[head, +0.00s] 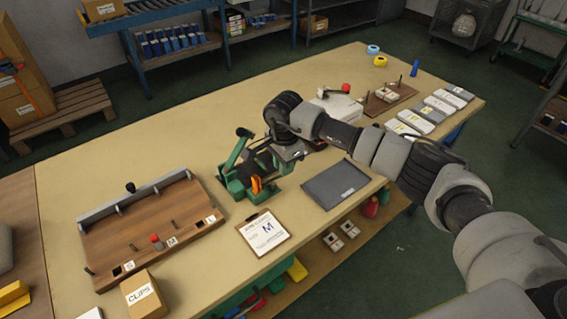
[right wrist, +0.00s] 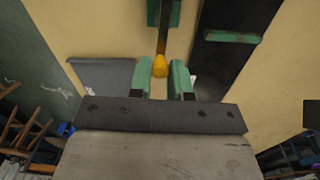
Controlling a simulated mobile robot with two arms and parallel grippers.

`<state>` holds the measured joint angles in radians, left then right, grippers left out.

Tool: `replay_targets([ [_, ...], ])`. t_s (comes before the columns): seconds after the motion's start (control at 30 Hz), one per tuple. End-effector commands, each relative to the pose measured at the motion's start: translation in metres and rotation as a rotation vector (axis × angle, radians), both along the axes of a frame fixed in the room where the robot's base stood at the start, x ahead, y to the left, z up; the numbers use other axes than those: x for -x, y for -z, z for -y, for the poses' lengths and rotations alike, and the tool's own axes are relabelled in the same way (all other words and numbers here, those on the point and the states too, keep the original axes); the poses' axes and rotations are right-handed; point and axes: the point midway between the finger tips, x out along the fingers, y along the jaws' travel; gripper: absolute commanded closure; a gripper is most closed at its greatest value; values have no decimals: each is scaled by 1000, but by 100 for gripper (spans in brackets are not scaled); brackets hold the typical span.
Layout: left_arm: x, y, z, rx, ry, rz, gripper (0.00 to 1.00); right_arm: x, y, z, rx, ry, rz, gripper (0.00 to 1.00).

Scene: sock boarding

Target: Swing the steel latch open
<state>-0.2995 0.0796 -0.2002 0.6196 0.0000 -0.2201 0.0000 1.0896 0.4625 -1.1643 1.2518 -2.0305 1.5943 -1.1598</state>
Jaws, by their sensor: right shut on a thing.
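A green clamp fixture (head: 232,183) stands near the middle of the table, with an upright green lever (head: 241,142) on it. My right gripper (head: 259,177) reaches into the fixture from the right. In the right wrist view my right gripper (right wrist: 160,80) has its two green-tipped fingers on either side of a yellow-orange knob (right wrist: 160,66). The knob ends a narrow bar (right wrist: 162,40), apparently the latch. The gripper is shut on this knob. In the head view an orange part (head: 257,185) shows at the fixture. The arm hides part of the fixture. My left gripper is out of view.
A wooden board with pegs (head: 145,225) and a CLIPS box (head: 143,296) are on the left. Several packs (head: 418,122) lie at the far right.

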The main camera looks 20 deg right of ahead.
Motion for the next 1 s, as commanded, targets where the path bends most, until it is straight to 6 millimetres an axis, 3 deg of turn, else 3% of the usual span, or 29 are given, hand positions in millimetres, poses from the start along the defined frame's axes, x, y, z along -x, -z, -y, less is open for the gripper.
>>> replay_targets([
  [1.0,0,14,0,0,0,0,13,30,-1,-4,-2,839,2,100],
])
